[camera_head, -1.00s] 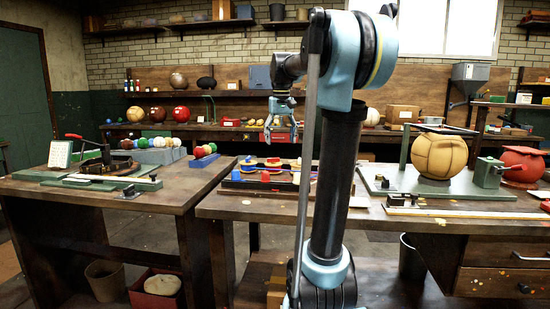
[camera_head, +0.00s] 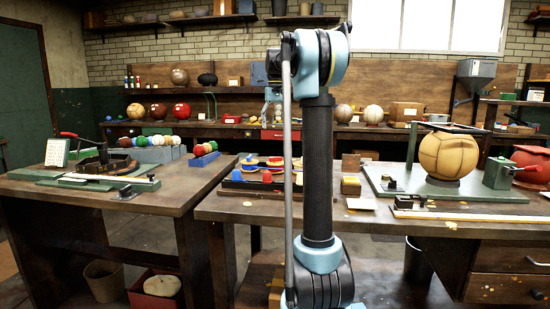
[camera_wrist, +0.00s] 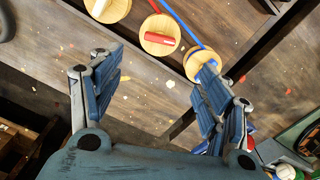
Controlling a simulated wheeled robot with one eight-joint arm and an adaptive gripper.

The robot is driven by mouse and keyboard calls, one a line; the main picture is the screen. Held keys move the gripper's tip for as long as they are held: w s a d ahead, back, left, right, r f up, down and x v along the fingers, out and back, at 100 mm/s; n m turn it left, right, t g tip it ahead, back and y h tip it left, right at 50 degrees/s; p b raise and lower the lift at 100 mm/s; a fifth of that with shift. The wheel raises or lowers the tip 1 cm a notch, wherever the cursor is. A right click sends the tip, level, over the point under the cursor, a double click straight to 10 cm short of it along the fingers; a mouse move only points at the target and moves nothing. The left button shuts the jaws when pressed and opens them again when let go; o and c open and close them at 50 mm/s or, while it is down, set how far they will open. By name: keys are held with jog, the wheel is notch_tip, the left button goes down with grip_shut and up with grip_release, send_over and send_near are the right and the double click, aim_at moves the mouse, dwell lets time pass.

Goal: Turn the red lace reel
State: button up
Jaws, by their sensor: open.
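In the wrist view, a round wooden disc with a red piece across it (camera_wrist: 159,40) lies ahead of my gripper (camera_wrist: 160,68); it looks like the red lace reel. A second wooden disc with blue on it (camera_wrist: 200,62) is beside the right finger. A third wooden disc (camera_wrist: 107,8) is cut off by the top edge. My gripper is open, with nothing between its fingers, and is apart from the red reel. In the head view, red, blue and yellow pieces sit on a dark rack (camera_head: 240,187) on the bench; which is the reel is unclear. My arm largely hides the gripper there.
A tan leather ball (camera_head: 443,156) stands on a green plate at right, near a green box (camera_head: 497,173). A left bench (camera_head: 130,206) holds a black fixture and coloured balls. A gap separates the benches. The bench front before the rack is mostly clear.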

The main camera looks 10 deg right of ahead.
aim_at(276, 164)
notch_tip(276, 164, down, 14)
jog(key=shift+f, duration=0.1)
dwell(0.5)
jog(key=c, duration=1.1)
